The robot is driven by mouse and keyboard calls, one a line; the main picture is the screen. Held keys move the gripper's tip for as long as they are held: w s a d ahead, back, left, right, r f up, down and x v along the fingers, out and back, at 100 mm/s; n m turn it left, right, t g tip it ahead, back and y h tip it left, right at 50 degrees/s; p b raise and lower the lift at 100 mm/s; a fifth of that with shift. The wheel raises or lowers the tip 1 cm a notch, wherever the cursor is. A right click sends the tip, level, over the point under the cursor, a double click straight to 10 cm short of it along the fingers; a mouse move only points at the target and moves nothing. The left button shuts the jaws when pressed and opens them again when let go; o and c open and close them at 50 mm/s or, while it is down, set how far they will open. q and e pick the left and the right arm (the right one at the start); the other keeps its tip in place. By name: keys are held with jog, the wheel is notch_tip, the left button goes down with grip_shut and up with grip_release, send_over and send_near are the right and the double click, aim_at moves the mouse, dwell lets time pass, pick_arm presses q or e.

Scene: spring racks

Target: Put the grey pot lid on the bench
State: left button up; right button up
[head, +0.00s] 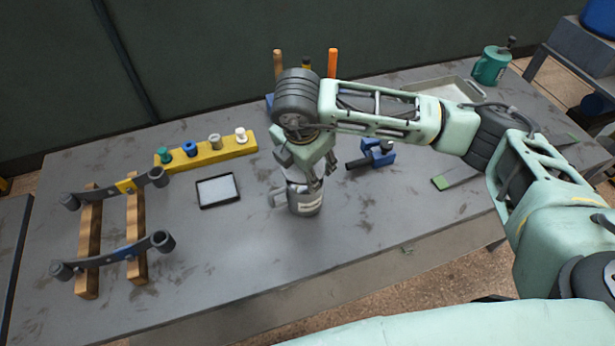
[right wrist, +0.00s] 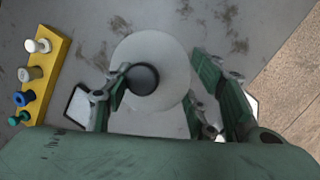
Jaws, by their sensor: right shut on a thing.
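A small grey pot (head: 306,203) with a side handle and a pale label stands on the grey bench (head: 375,228). My right gripper (head: 312,180) points down at the top of the pot and is shut on the grey pot lid. In the right wrist view the lid (right wrist: 172,68) is a pale round disc with a dark knob, between the fingers of the gripper (right wrist: 165,88). The fingers hide part of the lid. I cannot tell whether the lid touches the pot. My left gripper is not in view.
A dark-framed pad (head: 218,190) and a yellow block with several pegs (head: 205,152) lie left of the pot. A wooden rack (head: 90,240) stands far left. A blue clamp (head: 378,155) is to the right. The front middle of the bench is clear.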

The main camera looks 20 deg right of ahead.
jog(key=s+d+r+b, duration=0.3)
jog(key=s+d+r, duration=0.3)
jog(key=d, duration=0.3)
jog(key=s+a+m+g, duration=0.1)
jog(key=m+g, duration=0.1)
jog(key=m, duration=0.5)
jog(key=s+a+r+m+g, duration=0.1)
jog(key=a+m, duration=0.1)
jog(key=m, duration=0.6)
jog(key=s+a+m+g, duration=0.1)
jog(key=m+g, duration=0.1)
jog(key=m, duration=0.6)
jog(key=shift+s+a+r+g, duration=0.15)
jog(key=shift+s+a+g, duration=0.15)
